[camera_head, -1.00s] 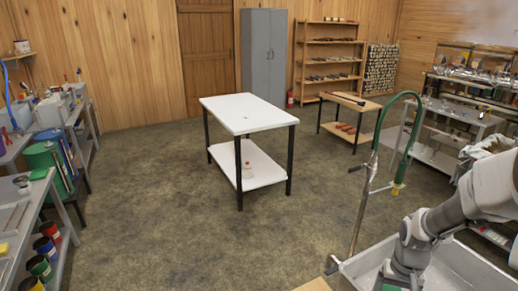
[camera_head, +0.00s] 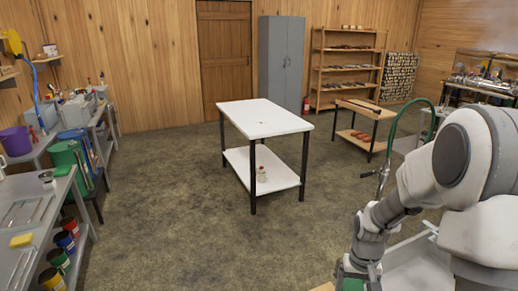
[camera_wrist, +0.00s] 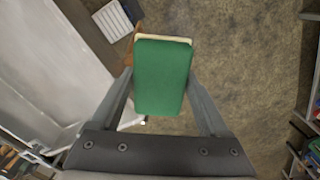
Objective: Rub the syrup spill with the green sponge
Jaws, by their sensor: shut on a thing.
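The green sponge (camera_wrist: 163,72), with a pale layer at its far edge, is held between the two fingers of my gripper (camera_wrist: 161,82) in the wrist view. The gripper is shut on it, and bare floor shows beyond. In the head view a bit of green (camera_head: 353,284) shows at the end of my arm, at the bottom edge; the fingers are hardly visible there. I cannot clearly make out the syrup spill in either current view. A white-topped table (camera_head: 265,118) with black legs stands mid-room, apart from my gripper.
A pale sink (camera_head: 415,268) is at lower right, partly behind my arm. A grey bench with a yellow block (camera_head: 22,240) and several cans lines the left. The floor between is clear.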

